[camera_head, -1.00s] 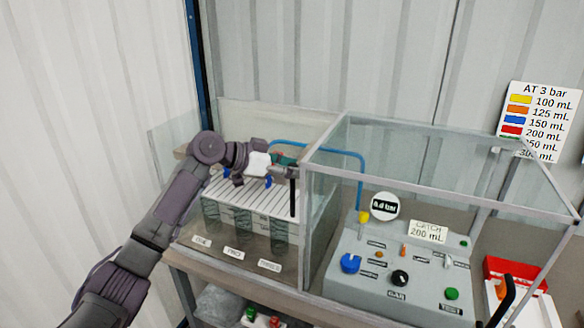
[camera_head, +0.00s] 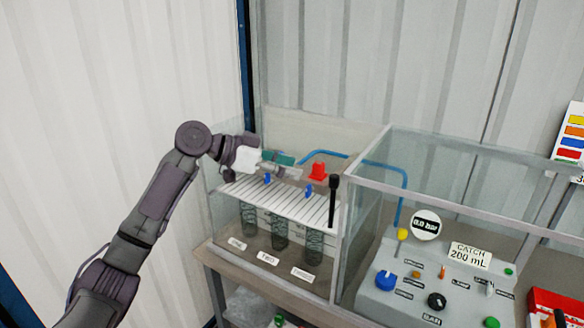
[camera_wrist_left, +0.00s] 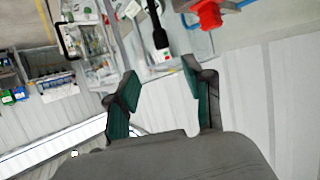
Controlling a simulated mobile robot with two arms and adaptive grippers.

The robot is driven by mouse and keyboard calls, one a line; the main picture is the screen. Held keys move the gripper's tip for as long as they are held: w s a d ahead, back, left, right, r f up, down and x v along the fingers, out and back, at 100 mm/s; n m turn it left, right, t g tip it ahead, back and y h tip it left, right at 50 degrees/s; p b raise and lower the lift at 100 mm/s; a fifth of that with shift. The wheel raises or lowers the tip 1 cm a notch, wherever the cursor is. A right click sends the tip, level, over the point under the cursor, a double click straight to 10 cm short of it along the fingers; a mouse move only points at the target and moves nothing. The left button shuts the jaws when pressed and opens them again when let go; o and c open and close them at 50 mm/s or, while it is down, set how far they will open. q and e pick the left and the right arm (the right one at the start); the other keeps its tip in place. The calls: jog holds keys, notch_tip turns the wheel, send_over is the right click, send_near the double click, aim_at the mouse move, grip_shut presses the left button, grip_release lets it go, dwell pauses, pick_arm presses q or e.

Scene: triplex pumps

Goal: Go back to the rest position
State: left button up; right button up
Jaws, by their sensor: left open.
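My left gripper (camera_head: 284,168) reaches in from the left over the slatted rack in the head view. Its teal-padded fingers are apart with nothing between them. In the left wrist view the two open fingers (camera_wrist_left: 160,84) show with clear space between them. A red fitting (camera_head: 317,171) stands just right of the gripper, apart from it; it also shows in the left wrist view (camera_wrist_left: 208,14). A black upright handle (camera_head: 333,200) stands further right and shows in the left wrist view (camera_wrist_left: 159,36). My right gripper is in neither view.
The slatted rack (camera_head: 290,206) has springs labelled ONE, TWO, THREE below it and small blue parts on top. A clear-walled guard (camera_head: 480,166) stands right, around a grey control panel (camera_head: 440,285) with a gauge (camera_head: 426,225). Open space lies left of the bench.

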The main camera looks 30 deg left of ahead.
pick_arm(q)
jog(key=s+d+f+n+g+y, duration=0.15)
jog(key=s+d+f, duration=0.3)
jog(key=f, duration=0.55)
jog(key=s+d+f+g+y, duration=0.15)
jog(key=s+d+f, duration=0.3)
jog(key=f, duration=0.55)
jog(key=s+d+f+n+g+y, duration=0.1)
jog(key=s+d+f+y, duration=0.15)
jog(key=s+f, duration=0.55)
jog(key=s+d+f+n+g+y, duration=0.1)
jog(key=s+f+n+y, duration=0.2)
jog(key=s, duration=0.6)
jog(key=s+f+n+g+y, duration=0.15)
jog(key=s+f, duration=0.25)
jog(key=s, duration=0.5)
jog(key=s+f+b+x, duration=0.1)
jog(key=s+x, duration=0.2)
jog(key=x, duration=1)
jog(key=s+b+x, duration=0.1)
jog(key=s+x, duration=0.2)
jog(key=x, duration=1)
jog(key=s+a+f+g+b, duration=0.1)
jog(key=s+a+f+b, duration=0.1)
jog(key=s+f, duration=1.6)
notch_tip(320, 180, down, 2)
jog(key=shift+a+f+g, duration=0.1)
jog(key=shift+a+g, duration=0.15)
jog(key=shift+g, duration=0.1)
